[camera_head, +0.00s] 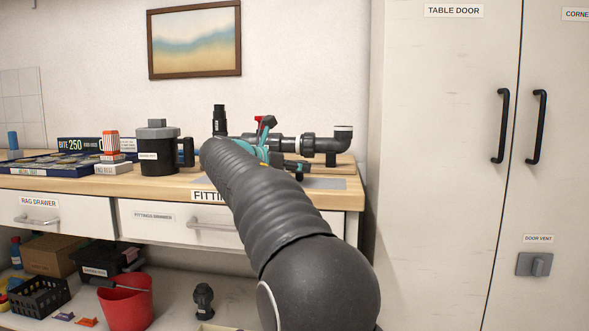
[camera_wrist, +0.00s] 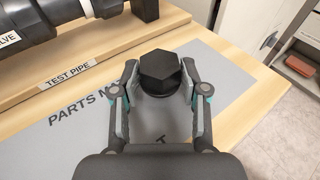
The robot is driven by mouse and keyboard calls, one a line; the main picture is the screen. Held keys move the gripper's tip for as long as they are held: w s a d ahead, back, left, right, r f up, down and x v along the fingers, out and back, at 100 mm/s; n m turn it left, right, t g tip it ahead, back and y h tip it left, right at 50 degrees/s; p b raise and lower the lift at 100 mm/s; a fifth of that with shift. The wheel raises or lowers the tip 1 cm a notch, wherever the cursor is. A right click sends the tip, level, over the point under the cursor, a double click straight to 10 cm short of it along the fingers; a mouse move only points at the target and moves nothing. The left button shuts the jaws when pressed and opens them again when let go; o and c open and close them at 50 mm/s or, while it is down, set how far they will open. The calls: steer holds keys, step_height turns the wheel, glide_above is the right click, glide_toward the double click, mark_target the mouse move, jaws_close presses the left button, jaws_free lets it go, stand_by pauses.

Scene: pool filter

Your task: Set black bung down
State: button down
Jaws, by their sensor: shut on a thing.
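The black bung (camera_wrist: 160,70) has a hexagonal head and sits between the two fingers of my gripper (camera_wrist: 160,82) in the wrist view. The fingers are shut on it from both sides. It is over the grey parts mat (camera_wrist: 225,80), near the mat's far right part. I cannot tell whether its underside touches the mat. In the head view my arm hides most of the gripper and the bung, while part of the grey mat (camera_head: 327,184) shows on the wooden bench.
The black test pipe (camera_wrist: 75,22) lies behind the mat on a wooden board labelled "TEST PIPE". The bench edge (camera_wrist: 265,92) is close on the right. A black lidded pot (camera_head: 158,155) and several boxes stand to the left. A white cabinet (camera_head: 440,130) stands right of the bench.

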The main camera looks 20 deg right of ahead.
steer(key=c, duration=0.6)
jaws_free()
steer(key=shift+f, duration=0.15)
steer(key=shift+a+r, duration=0.1)
steer(key=shift+r, duration=0.1)
steer(key=p+v, duration=0.2)
steer(key=v, duration=1)
steer(key=shift+s, duration=0.1)
